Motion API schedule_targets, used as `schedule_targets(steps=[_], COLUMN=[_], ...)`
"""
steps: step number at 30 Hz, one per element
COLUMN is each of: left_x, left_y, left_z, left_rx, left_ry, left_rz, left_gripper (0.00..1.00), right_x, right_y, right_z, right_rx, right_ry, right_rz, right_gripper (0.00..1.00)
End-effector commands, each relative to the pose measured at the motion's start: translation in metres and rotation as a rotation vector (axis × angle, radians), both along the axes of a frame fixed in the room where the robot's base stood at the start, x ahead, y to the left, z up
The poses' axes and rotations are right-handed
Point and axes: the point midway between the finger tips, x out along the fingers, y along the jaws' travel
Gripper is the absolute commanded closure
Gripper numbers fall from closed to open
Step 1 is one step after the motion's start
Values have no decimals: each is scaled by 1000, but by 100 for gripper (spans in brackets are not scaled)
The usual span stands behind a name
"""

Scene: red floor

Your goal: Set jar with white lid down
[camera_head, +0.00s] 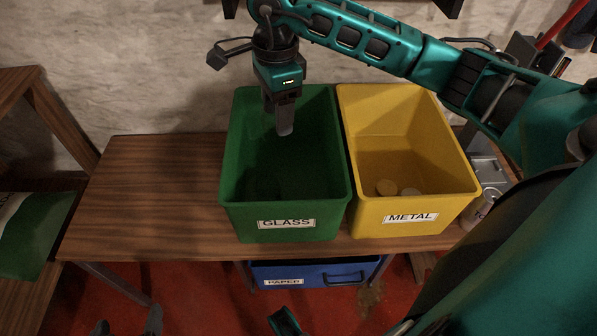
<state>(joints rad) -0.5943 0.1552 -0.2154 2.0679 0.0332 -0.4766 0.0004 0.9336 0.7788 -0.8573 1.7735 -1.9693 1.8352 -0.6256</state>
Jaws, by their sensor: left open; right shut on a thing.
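My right gripper (285,130) reaches down from above into the green bin (286,221) labelled GLASS, fingers pointing down. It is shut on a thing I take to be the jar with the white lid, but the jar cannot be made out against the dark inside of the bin. Whether it touches the bin's floor I cannot tell. My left gripper (127,325) is open and empty at the bottom left edge, low in front of the table, with only its fingertips in view.
A yellow bin (420,216) labelled METAL stands right of the green bin and holds pale round things (410,192). A can (478,208) stands beside it. A blue PAPER bin (300,273) is under the wooden table (150,190), whose left part is clear.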

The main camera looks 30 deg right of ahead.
Motion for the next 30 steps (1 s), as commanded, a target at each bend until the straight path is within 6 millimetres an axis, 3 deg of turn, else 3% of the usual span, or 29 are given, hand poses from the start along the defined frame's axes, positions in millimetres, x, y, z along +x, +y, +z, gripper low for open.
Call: schedule_targets(steps=[12, 18, 26, 30], left_x=[1, 1, 1, 2], left_y=[-2, -1, -1, -1], left_z=[3, 4, 3, -5], left_rx=[-8, -7, -8, -6], left_ry=[-1, -1, -2, -4], left_rz=[6, 6, 6, 4], left_gripper=[10, 10, 10, 10], right_x=[7, 7, 7, 6], right_y=[-36, -51, -60, -60], right_z=[-21, -30, -39, -66], right_rx=[8, 3, -2, -3], right_ry=[26, 33, 36, 39], right_rz=[-951, -1325, -1547, -1562], right_gripper=[84, 84, 84, 84])
